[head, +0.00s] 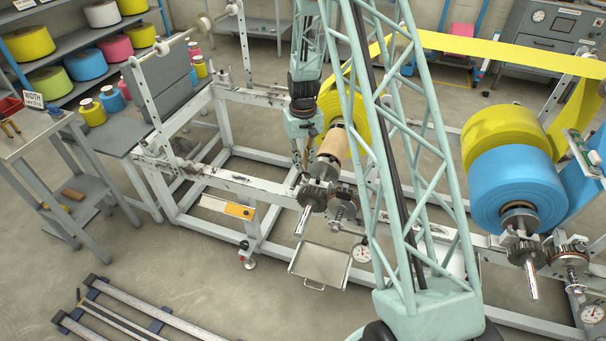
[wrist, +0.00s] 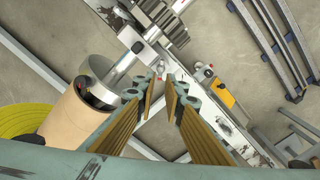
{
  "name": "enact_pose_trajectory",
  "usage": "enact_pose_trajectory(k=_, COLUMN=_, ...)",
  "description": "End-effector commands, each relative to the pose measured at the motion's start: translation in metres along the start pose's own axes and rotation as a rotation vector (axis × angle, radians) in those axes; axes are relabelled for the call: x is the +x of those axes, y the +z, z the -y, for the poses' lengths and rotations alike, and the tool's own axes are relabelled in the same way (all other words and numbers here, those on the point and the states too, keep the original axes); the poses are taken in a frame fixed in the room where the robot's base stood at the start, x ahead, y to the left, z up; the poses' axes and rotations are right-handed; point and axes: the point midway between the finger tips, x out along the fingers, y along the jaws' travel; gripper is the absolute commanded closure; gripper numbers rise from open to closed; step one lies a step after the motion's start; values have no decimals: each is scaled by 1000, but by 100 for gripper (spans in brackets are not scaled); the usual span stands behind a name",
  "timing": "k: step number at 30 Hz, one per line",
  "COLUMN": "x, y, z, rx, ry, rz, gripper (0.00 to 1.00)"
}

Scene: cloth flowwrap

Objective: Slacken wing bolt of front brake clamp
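My gripper (wrist: 162,80) points down at the near rail of the machine frame, with its two ribbed fingers apart. A small pale and red part (wrist: 160,68) shows just beyond the gap between the fingertips; I cannot tell whether it is the wing bolt or whether the fingers touch it. In the head view my gripper (head: 301,158) hangs just left of the roller with the tan core (head: 331,150). The toothed wheel (wrist: 160,20) also shows in the wrist view.
My lattice arm link hides part of the frame's middle. A second station on the right has a blue roll (head: 515,190) and its own brake assembly (head: 570,258). A metal tray (head: 320,265) and dial gauge (head: 362,253) are below the near rail. Rails (head: 135,310) lie on the floor.

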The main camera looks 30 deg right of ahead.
Motion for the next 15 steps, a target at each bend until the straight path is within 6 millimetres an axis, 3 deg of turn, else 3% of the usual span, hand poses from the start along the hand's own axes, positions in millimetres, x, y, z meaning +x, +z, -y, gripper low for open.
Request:
enact_pose_trajectory(k=6, x=26, y=0, z=0, rx=0, ry=0, rz=1, gripper=90)
enact_pose_trajectory(k=15, x=42, y=0, z=0, rx=0, ry=0, rz=0, gripper=90)
